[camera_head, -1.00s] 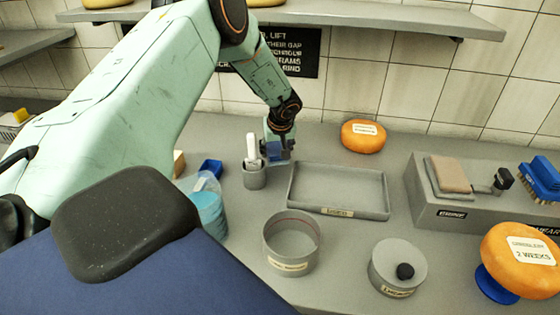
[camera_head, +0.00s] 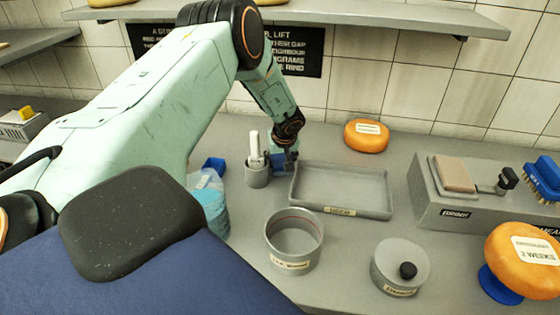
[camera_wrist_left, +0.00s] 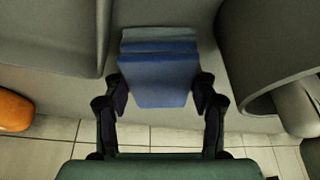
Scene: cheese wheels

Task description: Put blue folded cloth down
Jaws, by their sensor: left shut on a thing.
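The blue folded cloth (camera_wrist_left: 157,80) is between the fingers of my left gripper (camera_wrist_left: 160,92) in the left wrist view, with both fingers against its sides. In the head view my left gripper (camera_head: 285,161) is low over the counter, between the grey cup and the grey tray. Only a small blue part of the cloth (camera_head: 279,160) shows there. I cannot tell whether the cloth touches the counter. My right gripper is not in view.
The grey cup (camera_head: 257,177) with a white-handled tool stands just left of the gripper. The empty grey tray (camera_head: 340,208) lies just right. A round pot (camera_head: 293,244), a lidded pot (camera_head: 399,267) and an orange cheese wheel (camera_head: 367,135) stand around. A blue-filled container (camera_head: 211,197) is front left.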

